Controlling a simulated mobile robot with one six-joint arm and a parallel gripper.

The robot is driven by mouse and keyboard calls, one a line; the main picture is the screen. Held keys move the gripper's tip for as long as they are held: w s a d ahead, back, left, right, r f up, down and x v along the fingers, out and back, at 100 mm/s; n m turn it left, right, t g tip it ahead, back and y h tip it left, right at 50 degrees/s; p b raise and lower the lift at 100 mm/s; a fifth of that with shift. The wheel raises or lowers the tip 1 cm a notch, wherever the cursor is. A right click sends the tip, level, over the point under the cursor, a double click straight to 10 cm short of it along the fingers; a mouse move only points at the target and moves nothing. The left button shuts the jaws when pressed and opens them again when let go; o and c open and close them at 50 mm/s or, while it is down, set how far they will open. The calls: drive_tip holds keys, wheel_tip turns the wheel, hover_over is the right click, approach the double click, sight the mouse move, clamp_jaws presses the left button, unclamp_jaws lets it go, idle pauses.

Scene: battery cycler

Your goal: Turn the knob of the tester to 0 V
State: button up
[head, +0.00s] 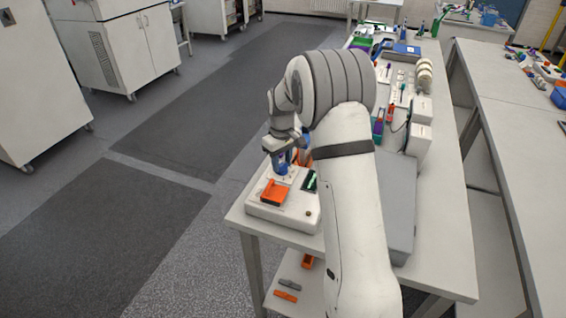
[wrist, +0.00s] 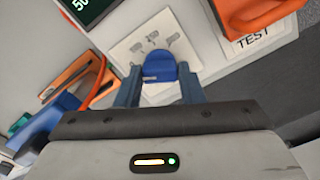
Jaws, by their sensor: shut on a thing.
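The tester (head: 262,212) is a white box at the near left corner of the table, with an orange part (head: 274,193) on top and a dark display (head: 310,181). In the wrist view its display (wrist: 88,8) is cut off by the frame edge, with "50" partly showing. The blue knob (wrist: 160,66) sits on a pale plate (wrist: 136,46) with small markings too small to read. My gripper (wrist: 160,88) is shut on the knob, one blue-grey finger at each side. In the head view my gripper (head: 283,163) points down over the tester and the knob is hidden.
A grey case (head: 402,200) lies on the table (head: 440,255) right of my arm. White boxes (head: 420,140) and several tools stand farther back. In the wrist view, orange and blue items (wrist: 75,75) lie left of the tester. The floor left is clear.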

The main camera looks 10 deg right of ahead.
sight(282, 164)
drive_tip(key=o, duration=1)
drive_tip(key=shift+r, duration=0.1)
wheel_tip(282, 164, up, 7)
drive_tip(key=shift+f+b, duration=0.1)
drive_tip(key=shift+b, duration=0.45)
drive_tip(key=shift+r, duration=0.45)
